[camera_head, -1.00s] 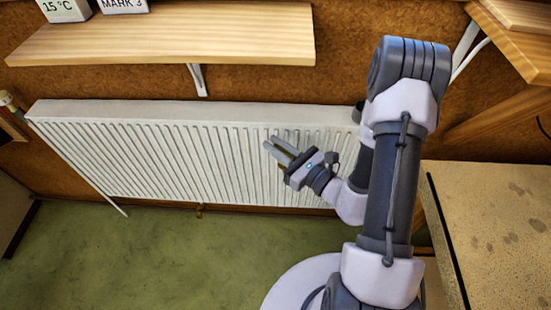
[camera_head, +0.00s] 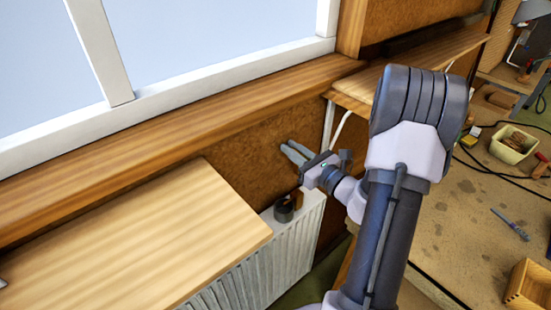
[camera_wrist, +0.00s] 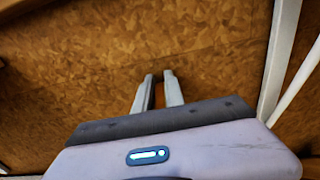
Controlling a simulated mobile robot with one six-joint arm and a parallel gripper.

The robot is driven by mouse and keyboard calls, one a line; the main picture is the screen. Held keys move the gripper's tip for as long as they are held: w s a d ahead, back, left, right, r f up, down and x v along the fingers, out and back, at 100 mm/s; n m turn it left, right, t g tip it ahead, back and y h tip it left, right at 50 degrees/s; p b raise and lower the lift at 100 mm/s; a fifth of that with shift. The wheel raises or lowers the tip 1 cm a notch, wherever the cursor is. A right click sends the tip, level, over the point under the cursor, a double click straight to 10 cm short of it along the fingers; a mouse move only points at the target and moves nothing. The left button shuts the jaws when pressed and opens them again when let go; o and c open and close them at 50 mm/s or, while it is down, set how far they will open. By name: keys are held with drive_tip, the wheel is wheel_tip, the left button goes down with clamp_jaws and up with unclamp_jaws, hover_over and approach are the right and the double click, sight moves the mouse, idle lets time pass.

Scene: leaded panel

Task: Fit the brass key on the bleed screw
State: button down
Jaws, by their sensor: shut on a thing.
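My gripper (camera_head: 291,151) is in front of the brown wall, above the right end of the white radiator (camera_head: 262,275). It also shows in the wrist view (camera_wrist: 158,80), its two grey fingers close together with a narrow brownish strip between them. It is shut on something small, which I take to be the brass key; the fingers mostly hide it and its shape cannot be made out. The bleed screw cannot be made out in either view.
A dark round pot (camera_head: 284,211) stands on the radiator's right end, below my gripper. A wooden shelf (camera_head: 140,245) covers much of the radiator. A workbench (camera_head: 465,235) at right holds a cream tub (camera_head: 511,146) and tools. A white bracket (camera_wrist: 281,60) is right of the fingers.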

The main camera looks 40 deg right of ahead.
sight(283, 166)
drive_tip(key=shift+s+f, duration=0.2)
drive_tip(key=shift+s, duration=0.1)
wheel_tip(283, 166, down, 6)
drive_tip(key=b, duration=0.5)
drive_tip(key=shift+w+r+b, duration=0.1)
drive_tip(key=shift+b, duration=0.2)
drive_tip(key=shift+f+b, duration=1.25)
drive_tip(key=shift+b, duration=0.1)
idle(1.0)
drive_tip(key=c, duration=1.3)
unclamp_jaws()
drive_tip(key=s, duration=0.5)
drive_tip(key=s+p, duration=0.1)
drive_tip(key=s, duration=0.5)
drive_tip(key=s+d, duration=0.1)
drive_tip(key=s, duration=0.5)
drive_tip(key=shift+s+d+p, duration=0.1)
drive_tip(key=shift+s+p, duration=0.1)
drive_tip(key=shift+p, duration=0.1)
